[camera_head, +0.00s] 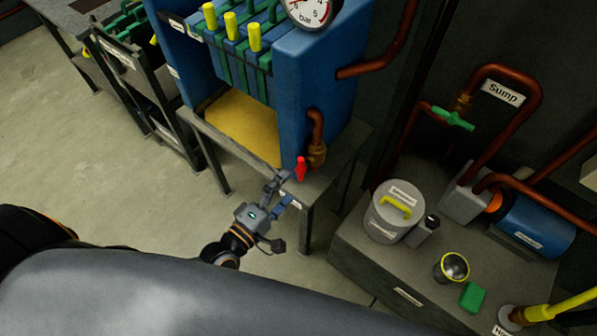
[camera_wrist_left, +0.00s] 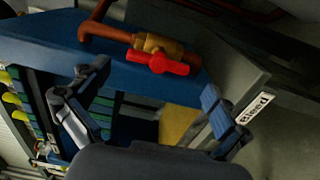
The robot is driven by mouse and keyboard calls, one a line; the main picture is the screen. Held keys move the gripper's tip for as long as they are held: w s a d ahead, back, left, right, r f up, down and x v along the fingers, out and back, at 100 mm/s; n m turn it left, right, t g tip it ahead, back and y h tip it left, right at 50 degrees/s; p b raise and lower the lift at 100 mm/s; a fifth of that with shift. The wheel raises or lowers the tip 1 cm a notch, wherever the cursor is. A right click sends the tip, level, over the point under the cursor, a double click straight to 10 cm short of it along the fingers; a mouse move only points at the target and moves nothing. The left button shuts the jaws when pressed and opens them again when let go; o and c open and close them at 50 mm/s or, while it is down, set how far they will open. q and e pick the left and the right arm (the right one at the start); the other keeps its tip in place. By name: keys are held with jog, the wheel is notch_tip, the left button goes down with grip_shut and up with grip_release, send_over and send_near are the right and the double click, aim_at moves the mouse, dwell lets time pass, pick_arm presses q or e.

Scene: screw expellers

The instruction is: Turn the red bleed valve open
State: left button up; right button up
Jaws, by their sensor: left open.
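The red bleed valve handle (camera_head: 300,168) sits on a brass valve body (camera_head: 317,154) at the lower front corner of the blue machine (camera_head: 300,75), below a short copper pipe. My left gripper (camera_head: 277,190) is open and empty, just below and left of the handle and apart from it. In the left wrist view the red handle (camera_wrist_left: 160,62) lies crosswise on the brass body (camera_wrist_left: 158,43), ahead of and between the two spread fingers (camera_wrist_left: 155,100). A "Bleed" label (camera_wrist_left: 257,107) shows right of the fingers. My right gripper is not in view.
The grey table (camera_head: 330,172) under the machine has its edge close to my gripper. A cabinet (camera_head: 365,262) at the right carries a canister (camera_head: 393,212), a lamp (camera_head: 452,267) and a blue pump (camera_head: 535,225). A green valve (camera_head: 453,117) sits on the Sump pipe. Floor at left is clear.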

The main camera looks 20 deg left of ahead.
pick_arm(q)
jog(key=v, duration=0.6)
jog(key=shift+s, duration=0.1)
dwell(0.3)
jog(key=s+a+f+m+g+y, duration=0.1)
jog(key=s+a+f+m+g, duration=0.15)
jog(key=f, duration=0.65)
jog(key=s+a+f+m+g+y, duration=0.15)
jog(key=f+m, duration=0.25)
jog(key=f, duration=0.5)
jog(key=s+a+f+m+g+y, duration=0.1)
jog(key=a+f+m+g, duration=0.15)
jog(key=f, duration=0.65)
jog(key=s+f+m+g+y, duration=0.1)
jog(key=s+f+m+g, duration=0.3)
jog(key=s+f, duration=0.3)
jog(key=s+f+m+g+y+p, duration=0.1)
jog(key=s+f+m+g, duration=0.2)
jog(key=s, duration=1.1)
notch_tip(320, 180, down, 6)
jog(key=shift+s+r+m+g+y, duration=0.15)
jog(key=shift+s+m+g+y, duration=0.25)
jog(key=shift+g, duration=0.85)
